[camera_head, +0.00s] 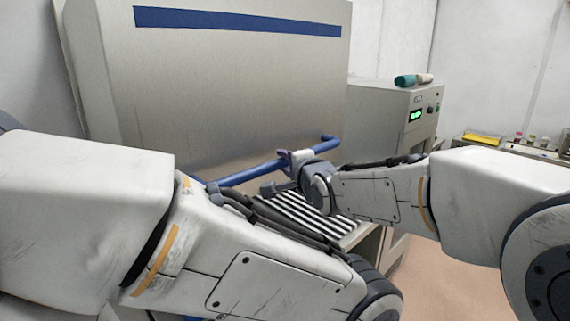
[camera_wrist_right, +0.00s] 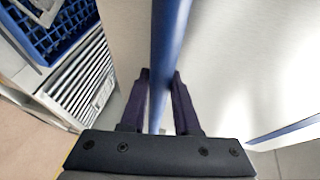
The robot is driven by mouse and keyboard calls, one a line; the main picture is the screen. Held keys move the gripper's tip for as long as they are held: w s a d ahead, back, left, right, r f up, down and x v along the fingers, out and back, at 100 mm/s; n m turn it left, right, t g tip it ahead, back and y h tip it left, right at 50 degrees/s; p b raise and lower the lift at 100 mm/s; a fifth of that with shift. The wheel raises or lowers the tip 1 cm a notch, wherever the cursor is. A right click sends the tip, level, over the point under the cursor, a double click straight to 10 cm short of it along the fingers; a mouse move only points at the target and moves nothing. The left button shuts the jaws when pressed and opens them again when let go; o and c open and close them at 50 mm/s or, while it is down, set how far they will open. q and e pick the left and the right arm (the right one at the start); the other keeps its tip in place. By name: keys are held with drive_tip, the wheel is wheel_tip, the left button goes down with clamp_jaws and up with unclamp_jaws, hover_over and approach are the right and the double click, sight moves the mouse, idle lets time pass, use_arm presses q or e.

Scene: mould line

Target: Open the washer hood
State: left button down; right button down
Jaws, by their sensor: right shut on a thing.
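The washer hood (camera_head: 230,90) is a large brushed-metal cover with a blue stripe near its top. A blue bar handle (camera_head: 250,174) runs across its lower front. My right gripper (camera_head: 290,160) is shut on the handle near its right part. In the right wrist view the blue bar (camera_wrist_right: 170,40) passes between the two dark fingers of the gripper (camera_wrist_right: 161,85). My left arm crosses the foreground in the head view and hides the handle's left end and the hood's lower left. My left gripper is not visible. I cannot tell how far the hood is raised.
A striped roller strip (camera_head: 305,213) lies below the handle; it also shows in the wrist view (camera_wrist_right: 85,85), beside a blue crate (camera_wrist_right: 55,30). A grey control box (camera_head: 395,115) with a green display stands right of the hood. A bench (camera_head: 530,150) is farther right.

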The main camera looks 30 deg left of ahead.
drive_tip(key=c, duration=0.7)
unclamp_jaws()
drive_tip(key=shift+o, duration=0.2)
drive_tip(key=shift+s+d+b, duration=0.3)
drive_tip(key=shift+d+b, duration=0.1)
drive_tip(key=b+v, duration=0.4)
drive_tip(key=v, duration=0.5)
drive_tip(key=shift+s+d, duration=0.15)
